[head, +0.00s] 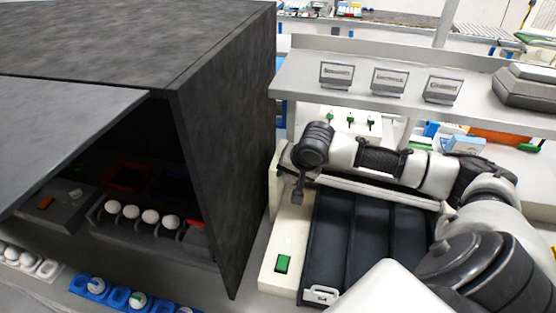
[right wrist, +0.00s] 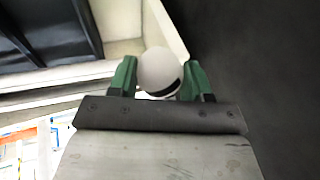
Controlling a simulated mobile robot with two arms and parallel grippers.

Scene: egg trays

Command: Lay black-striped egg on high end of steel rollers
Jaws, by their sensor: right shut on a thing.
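A white egg with a black stripe (right wrist: 160,72) sits between the two green fingers of my right gripper (right wrist: 160,80) in the right wrist view. The fingers are shut on it from both sides. In the head view my right gripper (head: 298,190) hangs at the upper left corner of the white machine (head: 283,245) with dark sloping lanes (head: 375,245). The egg cannot be made out there. Pale metal bars (head: 375,190) run across the top end of the lanes, partly behind my right arm; I cannot tell whether these are the steel rollers. My left gripper is out of view.
A dark box (head: 225,190) with an open front stands close left of the machine, with several white eggs (head: 150,216) inside. Blue holders (head: 118,297) with eggs lie in front. A grey shelf (head: 400,98) with signs overhangs behind my right arm.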

